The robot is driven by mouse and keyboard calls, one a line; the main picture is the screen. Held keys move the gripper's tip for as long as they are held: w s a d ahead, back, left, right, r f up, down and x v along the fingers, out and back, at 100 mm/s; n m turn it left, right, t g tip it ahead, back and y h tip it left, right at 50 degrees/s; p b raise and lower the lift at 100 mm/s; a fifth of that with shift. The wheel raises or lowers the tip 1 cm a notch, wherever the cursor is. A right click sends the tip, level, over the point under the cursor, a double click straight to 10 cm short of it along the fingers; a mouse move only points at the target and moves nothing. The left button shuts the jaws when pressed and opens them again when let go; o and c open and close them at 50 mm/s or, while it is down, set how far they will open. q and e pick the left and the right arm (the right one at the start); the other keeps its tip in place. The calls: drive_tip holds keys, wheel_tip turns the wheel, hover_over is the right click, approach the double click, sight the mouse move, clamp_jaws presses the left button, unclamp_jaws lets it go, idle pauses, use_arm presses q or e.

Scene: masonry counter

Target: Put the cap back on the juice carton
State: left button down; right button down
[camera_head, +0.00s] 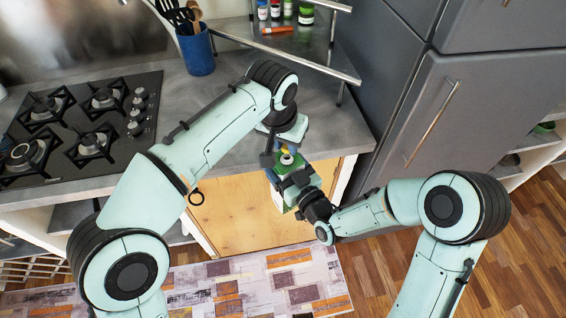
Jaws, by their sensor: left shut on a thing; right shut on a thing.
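The juice carton (278,196) is green and white and is held roughly upright in front of the counter's front edge. My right gripper (290,181) is shut on the carton from the right side. A small pale spout with a dark centre (287,158) shows on the carton's top. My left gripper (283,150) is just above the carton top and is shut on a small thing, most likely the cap. The gripper's own parts hide most of that thing. I cannot tell whether it touches the spout.
The grey counter (225,88) carries a black gas hob (80,127), a blue utensil pot (197,52) and a metal corner shelf (298,62) with jars. A grey fridge (470,110) stands right. A patterned rug (240,287) lies on the wooden floor.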

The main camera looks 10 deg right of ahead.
sight(285, 151)
use_arm(q)
drive_tip(key=shift+s+a+f, duration=0.1)
idle(0.3)
idle(0.4)
drive_tip(key=shift+f, duration=0.9)
drive_tip(key=shift+f, duration=0.55)
